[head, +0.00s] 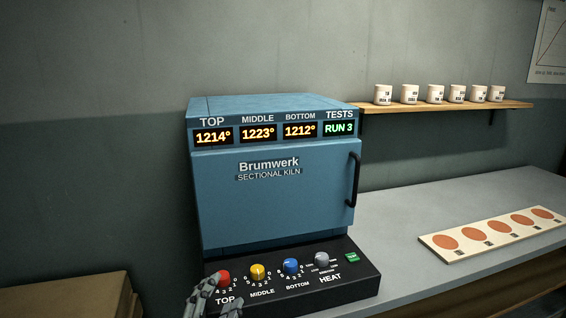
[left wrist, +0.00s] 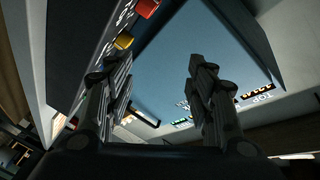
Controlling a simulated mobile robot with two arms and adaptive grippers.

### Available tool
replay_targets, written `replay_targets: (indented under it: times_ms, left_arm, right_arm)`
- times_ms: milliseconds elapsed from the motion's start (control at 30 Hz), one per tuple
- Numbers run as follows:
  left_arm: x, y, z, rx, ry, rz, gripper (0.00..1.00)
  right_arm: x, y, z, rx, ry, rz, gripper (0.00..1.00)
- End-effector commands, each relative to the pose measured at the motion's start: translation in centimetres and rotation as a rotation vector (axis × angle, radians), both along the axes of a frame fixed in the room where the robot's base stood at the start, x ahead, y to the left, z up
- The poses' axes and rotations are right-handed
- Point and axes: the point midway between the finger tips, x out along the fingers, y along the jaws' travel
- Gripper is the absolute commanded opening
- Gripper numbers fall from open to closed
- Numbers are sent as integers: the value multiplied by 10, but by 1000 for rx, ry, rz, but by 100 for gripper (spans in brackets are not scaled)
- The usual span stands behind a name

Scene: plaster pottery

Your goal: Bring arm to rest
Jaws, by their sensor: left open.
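My left gripper (head: 217,294) is at the lower left of the kiln's control panel, in front of and close to the red TOP knob (head: 223,279). In the left wrist view its two fingers stand apart with nothing between them (left wrist: 157,70). Whether a finger touches the red knob cannot be told. The rest of the left arm is cut off by the lower edge of the head view. My right gripper is not in view.
The blue kiln (head: 270,205) has a shut door with a black handle (head: 354,180). Yellow (head: 258,272), blue (head: 291,267) and grey (head: 321,260) knobs line its panel. A board with orange discs (head: 490,235) lies on the bench, right. Several cups stand on a shelf (head: 450,106).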

Motion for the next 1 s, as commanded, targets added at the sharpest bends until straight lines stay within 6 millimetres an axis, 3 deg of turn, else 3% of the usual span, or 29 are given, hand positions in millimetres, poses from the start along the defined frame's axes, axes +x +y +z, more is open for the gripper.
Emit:
replay_targets:
  times_ms: [33, 100, 200, 300, 433, 633, 667, 800, 1000]
  left_arm:
    - [-15, 15, -36, -79, 137, 51, 50]
    - [-40, 32, -80, -181, 316, 125, 50]
    - [-85, 52, -135, -305, 551, 233, 50]
    - [-131, 63, -176, -401, 747, 332, 50]
    - [-188, 72, -210, -487, 949, 444, 50]
    - [-270, 78, -239, -577, 1203, 599, 50]
    - [-276, 79, -243, -584, 1227, 615, 50]
    - [-262, 77, -279, -573, 1230, 612, 50]
    - [-256, 75, -339, -561, 1253, 616, 50]
  right_arm:
    - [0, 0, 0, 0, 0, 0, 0]
    - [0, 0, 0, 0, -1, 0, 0]
    - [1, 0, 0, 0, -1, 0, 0]
    - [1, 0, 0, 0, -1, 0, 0]
    - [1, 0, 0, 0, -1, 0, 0]
    - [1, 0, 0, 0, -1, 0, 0]
    - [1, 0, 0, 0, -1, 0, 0]
    - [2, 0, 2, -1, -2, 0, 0]
    - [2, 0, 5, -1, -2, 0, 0]
